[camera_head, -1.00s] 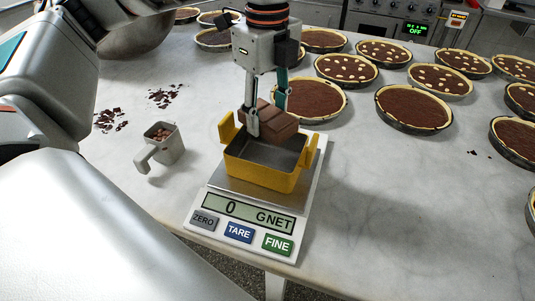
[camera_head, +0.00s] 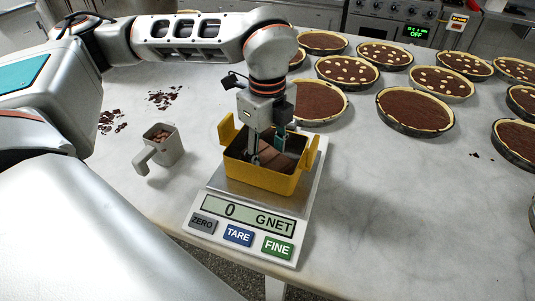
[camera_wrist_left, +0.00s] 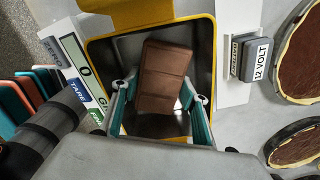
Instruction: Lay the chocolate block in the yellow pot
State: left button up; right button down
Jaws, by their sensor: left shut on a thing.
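The yellow pot (camera_head: 262,178) stands on the weighing scale (camera_head: 240,222), whose display reads 0. My left gripper (camera_head: 264,158) reaches down into the pot from above, its fingers shut on the brown chocolate block (camera_head: 275,159). In the left wrist view the block (camera_wrist_left: 162,75) lies between the two fingers (camera_wrist_left: 158,105), inside the yellow rim (camera_wrist_left: 207,60). The block is within the pot walls and looks tilted. I cannot tell whether it touches the pot floor. My right gripper is not in view.
A small grey scoop (camera_head: 160,147) with brown pieces stands left of the scale. Chocolate shavings (camera_head: 163,97) lie behind it. Several chocolate tarts (camera_head: 413,108) fill the back and right. The marble table (camera_head: 400,220) is clear at front right.

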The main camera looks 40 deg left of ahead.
aim_at(267, 157)
pick_arm(q)
jog(key=shift+f, duration=0.15)
jog(key=o, duration=1)
notch_tip(267, 157, up, 12)
jog(key=shift+r+p, duration=0.2)
jog(key=shift+p, duration=0.15)
